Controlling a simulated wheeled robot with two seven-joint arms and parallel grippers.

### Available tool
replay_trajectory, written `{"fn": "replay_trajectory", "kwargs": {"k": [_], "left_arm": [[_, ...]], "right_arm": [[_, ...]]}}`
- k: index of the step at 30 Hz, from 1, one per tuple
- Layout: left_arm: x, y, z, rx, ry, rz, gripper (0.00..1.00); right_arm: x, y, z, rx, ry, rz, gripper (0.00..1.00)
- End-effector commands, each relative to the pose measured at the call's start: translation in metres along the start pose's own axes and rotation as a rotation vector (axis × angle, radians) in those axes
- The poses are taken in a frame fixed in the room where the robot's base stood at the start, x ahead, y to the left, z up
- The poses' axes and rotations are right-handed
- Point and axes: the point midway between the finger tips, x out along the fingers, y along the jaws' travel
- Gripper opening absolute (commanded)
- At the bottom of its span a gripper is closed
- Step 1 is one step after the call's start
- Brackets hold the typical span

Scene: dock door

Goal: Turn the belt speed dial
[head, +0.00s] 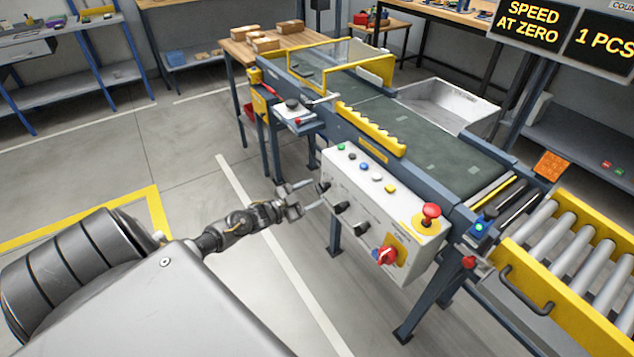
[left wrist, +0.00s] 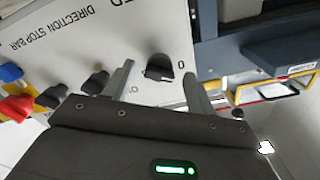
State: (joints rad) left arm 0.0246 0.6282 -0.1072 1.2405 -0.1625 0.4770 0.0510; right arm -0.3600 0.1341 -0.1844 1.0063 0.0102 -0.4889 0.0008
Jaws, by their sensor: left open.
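The belt speed dial (head: 324,187) is a black knob at the left end of the white control box (head: 352,199)'s front. In the left wrist view the dial (left wrist: 160,68) sits between my fingertips, below a partly cut-off label ending in "ED", with a "0" to its right. My left gripper (head: 311,194) is open, its fingers (left wrist: 158,85) on either side of the dial with gaps. I cannot tell whether the tips reach past its face. My right gripper is not in view.
Two more black knobs (head: 351,218) and a red switch (head: 387,257) lie along the box front. A red mushroom button (head: 431,211) is on top. Behind runs the green conveyor belt (head: 440,145). A sign (head: 533,25) reads "SPEED AT ZERO". Floor left of the box is clear.

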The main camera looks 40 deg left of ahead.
Motion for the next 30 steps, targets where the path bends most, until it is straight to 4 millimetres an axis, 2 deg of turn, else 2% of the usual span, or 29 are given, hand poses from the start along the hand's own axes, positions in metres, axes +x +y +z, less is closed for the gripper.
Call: {"fn": "replay_trajectory", "kwargs": {"k": [1,6,12,18,30], "left_arm": [[-0.012,0.0,0.001,0.001,-0.002,0.002,0.56],[-0.046,0.001,0.001,-0.001,-0.003,0.002,0.56],[-0.073,0.0,0.001,-0.001,-0.002,0.001,0.56],[-0.081,0.0,0.0,-0.001,0.0,0.0,0.56],[-0.081,0.0,0.0,-0.001,-0.001,0.0,0.56]], "right_arm": [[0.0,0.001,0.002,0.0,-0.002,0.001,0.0],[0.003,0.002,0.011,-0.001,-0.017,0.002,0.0],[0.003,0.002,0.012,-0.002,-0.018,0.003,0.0],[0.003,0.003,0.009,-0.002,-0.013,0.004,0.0],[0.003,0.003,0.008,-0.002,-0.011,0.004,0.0]]}}
